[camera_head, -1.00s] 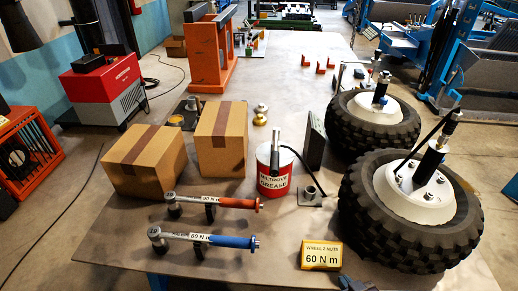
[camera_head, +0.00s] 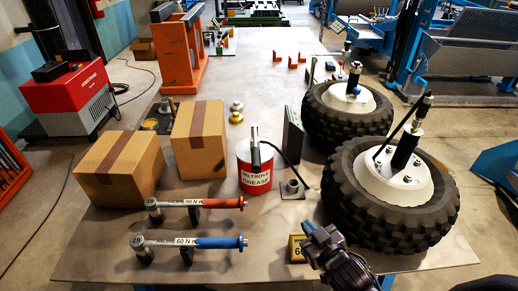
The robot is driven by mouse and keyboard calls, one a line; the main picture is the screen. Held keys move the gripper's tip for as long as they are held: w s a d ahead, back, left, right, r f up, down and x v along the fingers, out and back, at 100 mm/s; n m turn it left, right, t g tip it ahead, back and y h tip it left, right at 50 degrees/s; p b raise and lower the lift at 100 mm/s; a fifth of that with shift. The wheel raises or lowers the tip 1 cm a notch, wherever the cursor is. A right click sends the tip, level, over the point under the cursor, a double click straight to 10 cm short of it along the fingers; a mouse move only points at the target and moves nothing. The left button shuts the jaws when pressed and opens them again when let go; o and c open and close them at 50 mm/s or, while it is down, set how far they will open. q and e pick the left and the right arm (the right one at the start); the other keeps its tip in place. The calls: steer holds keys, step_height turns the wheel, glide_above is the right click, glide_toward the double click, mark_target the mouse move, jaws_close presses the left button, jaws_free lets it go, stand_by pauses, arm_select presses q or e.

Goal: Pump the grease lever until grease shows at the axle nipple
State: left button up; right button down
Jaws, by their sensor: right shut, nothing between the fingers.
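A red grease can (camera_head: 256,176) with a white label band reading "GREASE" stands upright on the table. A grey and black upright lever or pump part (camera_head: 255,150) rises from its top, and a black hose (camera_head: 288,160) curves off to the right. The near wheel (camera_head: 390,200) lies flat, with a white hub and a black axle post (camera_head: 405,148). A metal fitting (camera_head: 426,100) tops the post; I cannot make out any grease there. My right gripper (camera_head: 316,233) is shut and empty, low over the table front, apart from can and wheel. My left gripper is out of view.
Two torque wrenches, red-handled (camera_head: 215,203) and blue-handled (camera_head: 215,242), lie front left. Cardboard boxes (camera_head: 120,165) stand behind them. A second wheel (camera_head: 350,112) lies farther back. A small metal socket piece (camera_head: 292,188) sits beside the can.

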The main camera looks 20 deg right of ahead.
steer(key=w+a+r+n+t+y, duration=0.1)
steer(key=w+a+r+n+y, duration=0.2)
steer(key=r, duration=0.4)
steer(key=w+a+r+n+t+y+b, duration=0.1)
steer(key=w+a+r+n+y, duration=0.3)
steer(key=r, duration=0.4)
steer(key=w+a+r+n+t+y+b, duration=0.1)
steer(key=w+a+r+n+y, duration=0.3)
steer(key=r, duration=0.3)
steer(key=shift+w+r+t, duration=0.3)
steer(key=shift+r+t, duration=0.05)
steer(key=shift+t, duration=0.05)
steer(key=a+r+n+g+y, duration=0.2)
steer(key=a+n+g, duration=0.2)
steer(key=n+g, duration=0.6)
steer(key=a+r+n+g+y, duration=0.25)
steer(key=a+n+g, duration=0.25)
steer(key=n+g, duration=0.4)
steer(key=w+d+r+h, duration=0.1)
steer(key=w+d+h, duration=0.2)
steer(key=d+h, duration=0.4)
steer(key=w+d+r+g+h, duration=0.1)
steer(key=w+d+h, duration=0.2)
steer(key=d+h, duration=0.4)
steer(key=shift+w+d+m, duration=0.15)
steer(key=shift+d+m, duration=0.15)
steer(key=shift+d, duration=0.4)
steer(key=shift+r, duration=0.1)
